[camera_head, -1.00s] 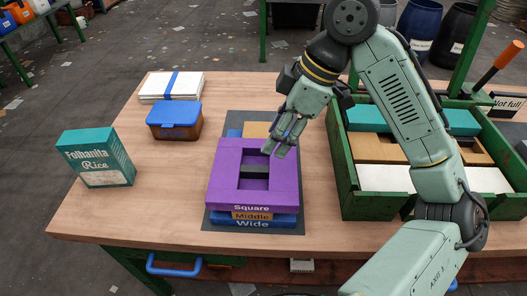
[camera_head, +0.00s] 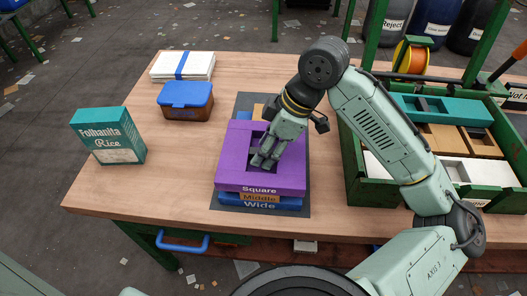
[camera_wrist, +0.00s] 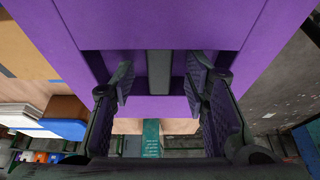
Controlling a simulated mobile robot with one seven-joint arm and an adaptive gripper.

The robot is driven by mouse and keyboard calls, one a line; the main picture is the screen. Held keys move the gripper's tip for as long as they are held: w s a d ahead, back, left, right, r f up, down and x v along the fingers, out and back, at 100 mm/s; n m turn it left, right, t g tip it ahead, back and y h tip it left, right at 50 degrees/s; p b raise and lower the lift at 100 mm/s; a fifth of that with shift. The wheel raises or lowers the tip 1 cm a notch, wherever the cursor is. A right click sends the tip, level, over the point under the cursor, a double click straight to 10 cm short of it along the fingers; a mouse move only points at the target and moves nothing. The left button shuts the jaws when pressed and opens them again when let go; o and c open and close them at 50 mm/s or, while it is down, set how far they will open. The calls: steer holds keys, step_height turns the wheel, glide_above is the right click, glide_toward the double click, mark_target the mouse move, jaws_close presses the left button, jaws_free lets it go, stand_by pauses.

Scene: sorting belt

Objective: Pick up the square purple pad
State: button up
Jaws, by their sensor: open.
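The square purple pad (camera_head: 240,178) lies on top of a stack on the table, with the word "Square" on its front face. It has a square opening in its middle with a dark bar across it. Under it are the orange "Middle" pad (camera_head: 260,198) and the blue "Wide" pad (camera_head: 260,206). My gripper (camera_head: 262,163) is over the purple pad's opening, fingers pointing down. In the wrist view my gripper (camera_wrist: 165,95) is open and empty, with the grey bar (camera_wrist: 159,72) and purple surfaces showing between its fingers. Whether the fingers touch the pad cannot be told.
A green crate (camera_head: 357,185) with teal, brown and white pieces stands to the right of the stack. A blue-lidded box (camera_head: 186,100), a strapped white stack (camera_head: 200,67) and a teal rice box (camera_head: 105,137) stand to the left. The table's front left is clear.

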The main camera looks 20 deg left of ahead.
steer(key=shift+c, duration=0.6)
jaws_close()
